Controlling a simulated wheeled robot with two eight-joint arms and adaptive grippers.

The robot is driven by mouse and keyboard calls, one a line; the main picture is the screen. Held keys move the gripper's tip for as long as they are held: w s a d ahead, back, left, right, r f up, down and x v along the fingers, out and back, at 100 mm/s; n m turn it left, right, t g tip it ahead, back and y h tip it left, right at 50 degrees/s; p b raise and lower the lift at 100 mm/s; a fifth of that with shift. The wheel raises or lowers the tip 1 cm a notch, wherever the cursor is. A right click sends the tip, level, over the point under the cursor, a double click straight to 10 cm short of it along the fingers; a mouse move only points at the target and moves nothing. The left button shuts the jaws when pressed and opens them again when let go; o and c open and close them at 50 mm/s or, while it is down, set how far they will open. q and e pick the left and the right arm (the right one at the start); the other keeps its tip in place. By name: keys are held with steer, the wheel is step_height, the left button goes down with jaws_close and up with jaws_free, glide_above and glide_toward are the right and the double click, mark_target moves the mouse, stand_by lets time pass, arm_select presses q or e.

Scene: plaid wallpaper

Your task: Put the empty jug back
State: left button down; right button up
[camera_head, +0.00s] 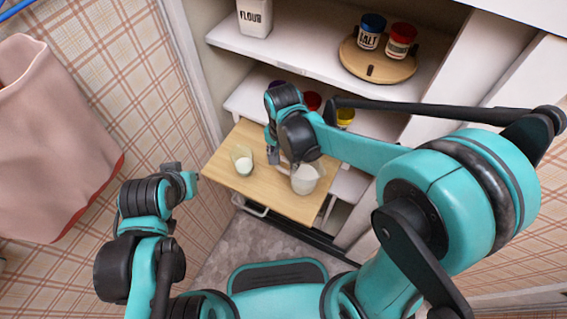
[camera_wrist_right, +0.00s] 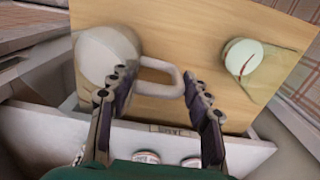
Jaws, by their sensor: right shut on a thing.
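A whitish jug (camera_head: 305,179) stands on the pull-out wooden board, under my right gripper (camera_head: 283,160). In the right wrist view the jug (camera_wrist_right: 103,55) is at upper left, with its handle (camera_wrist_right: 160,84) reaching between the fingers of my right gripper (camera_wrist_right: 160,90), which is shut on it. A clear glass (camera_head: 243,160) with white contents stands on the board to the left of the jug; it also shows in the right wrist view (camera_wrist_right: 243,58). My left gripper (camera_head: 178,180) is left of the board, away from both; its finger opening is unclear.
The wooden board (camera_head: 225,180) juts out below the shelves. The upper shelf (camera_head: 290,58) holds a flour canister (camera_head: 255,17) and a round wooden tray (camera_head: 375,70) with two jars. A red lid (camera_head: 312,101) and a yellow jar (camera_head: 345,116) show behind my right arm. A pink bag (camera_head: 50,140) hangs left.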

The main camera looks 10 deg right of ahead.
steer(key=shift+f, duration=0.2)
steer(key=o, duration=1.5)
step_height(320, 180, up, 12)
steer(key=p, duration=0.5)
steer(key=shift+s+d+r+n+t, duration=0.45)
steer(key=shift+s+d+n+t, duration=0.75)
steer(key=shift+d, duration=0.85)
steer(key=shift+s+d+r+n+t, duration=0.45)
steer(key=shift+s+d+n+t, duration=0.7)
steer(key=shift+d, duration=0.95)
steer(key=shift+s+d+r+n+t, duration=0.45)
steer(key=shift+s+d+n+t, duration=0.75)
steer(key=shift+d, duration=0.85)
steer(key=shift+s, duration=0.15)
